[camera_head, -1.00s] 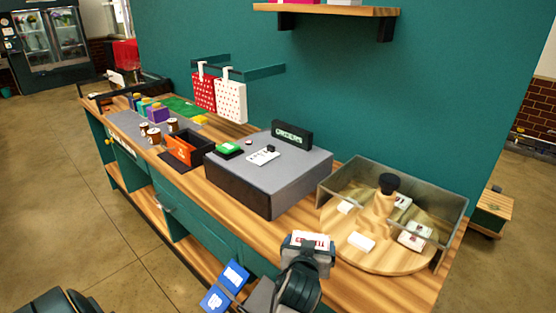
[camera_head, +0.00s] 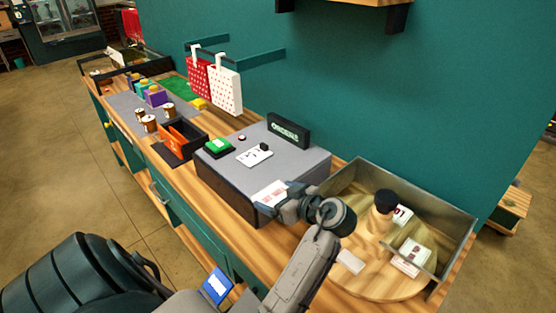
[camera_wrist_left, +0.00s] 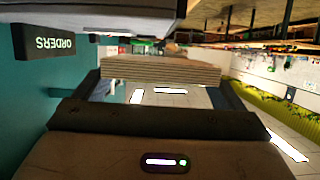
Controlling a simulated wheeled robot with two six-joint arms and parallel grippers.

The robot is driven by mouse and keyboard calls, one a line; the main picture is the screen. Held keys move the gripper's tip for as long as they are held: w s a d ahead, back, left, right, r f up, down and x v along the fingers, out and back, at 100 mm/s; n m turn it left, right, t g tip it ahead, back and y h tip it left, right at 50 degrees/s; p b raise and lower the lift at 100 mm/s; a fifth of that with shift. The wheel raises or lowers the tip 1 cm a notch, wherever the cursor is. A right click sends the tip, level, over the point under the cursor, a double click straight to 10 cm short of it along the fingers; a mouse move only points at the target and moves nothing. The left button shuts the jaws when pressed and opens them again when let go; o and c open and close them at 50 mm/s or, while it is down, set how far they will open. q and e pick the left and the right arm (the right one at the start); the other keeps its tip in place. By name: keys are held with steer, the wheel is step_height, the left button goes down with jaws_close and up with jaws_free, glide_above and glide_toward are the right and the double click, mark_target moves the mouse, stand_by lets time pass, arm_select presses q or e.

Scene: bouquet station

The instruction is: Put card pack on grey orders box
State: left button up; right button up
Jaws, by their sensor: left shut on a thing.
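The grey orders box (camera_head: 302,169) stands on the wooden counter, with a black ORDERS sign (camera_head: 289,130) at its back. My left gripper (camera_head: 270,197) is shut on a white card pack (camera_head: 268,191) and holds it at the front right edge of the box. I cannot tell whether the pack touches the box. In the left wrist view the pack (camera_wrist_left: 160,70) shows its layered edge between the fingers, and the grey box (camera_wrist_left: 110,8) and the sign (camera_wrist_left: 45,42) appear upside down. My right gripper is not in view.
A round wooden stand (camera_head: 375,283) with more packs (camera_head: 412,255) sits at right. An orange-fronted black tray (camera_head: 185,135) stands left.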

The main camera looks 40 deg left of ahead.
mark_target(272, 178)
arm_select(q)
steer(key=w+a, duration=0.2)
steer(key=a, duration=0.1)
steer(key=w+a+b, duration=0.1)
steer(key=w+a, duration=0.2)
steer(key=w+a+f+b, duration=0.1)
steer(key=w+a, duration=0.1)
steer(key=a, duration=0.1)
steer(key=shift+w+a, duration=0.1)
steer(key=shift+w, duration=0.3)
steer(key=shift+w+a+f+b, duration=0.1)
steer(key=shift+w+a+b, duration=0.45)
steer(key=shift+w+a, duration=0.5)
step_height(272, 178, down, 3)
steer(key=shift+r+b, duration=0.15)
steer(key=shift+b, duration=0.6)
steer(key=shift+f, duration=0.45)
steer(key=o, duration=0.7)
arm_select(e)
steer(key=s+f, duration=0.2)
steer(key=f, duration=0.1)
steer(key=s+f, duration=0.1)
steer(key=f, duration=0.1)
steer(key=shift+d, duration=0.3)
arm_select(q)
steer(key=shift+r, duration=0.2)
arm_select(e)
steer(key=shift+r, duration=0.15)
